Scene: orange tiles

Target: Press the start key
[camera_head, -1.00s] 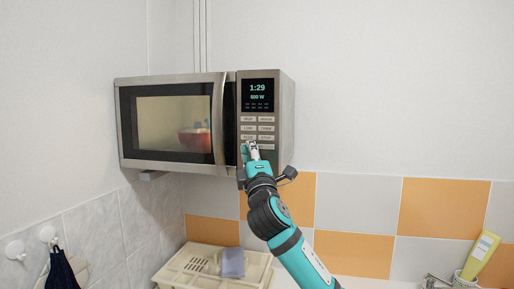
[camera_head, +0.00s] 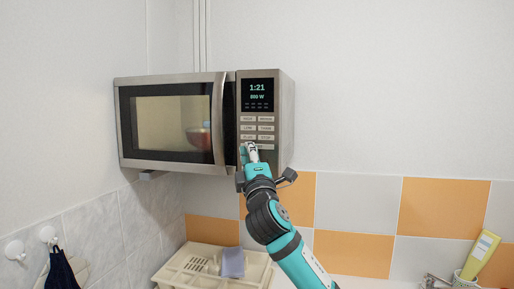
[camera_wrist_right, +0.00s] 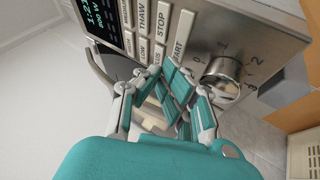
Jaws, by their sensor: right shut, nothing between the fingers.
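The microwave (camera_head: 284,110) hangs on the wall, its door shut and its display (camera_head: 258,94) lit at 1:21 and 800 W. In the right wrist view the start key (camera_wrist_right: 181,40) is a pale key labelled START, between the stop key (camera_wrist_right: 134,32) and a round knob (camera_wrist_right: 222,75). My right gripper (camera_head: 249,148) is shut and empty in front of the lower keypad and hides part of it. In the right wrist view its fingers (camera_wrist_right: 174,92) are beside the label end of the start key; I cannot tell whether they touch it. My left gripper is out of view.
A reddish bowl (camera_head: 198,138) shows through the lit microwave window. Below stands a cream dish rack (camera_head: 182,273) with a bluish-grey item (camera_head: 232,263). The wall right of the microwave is clear.

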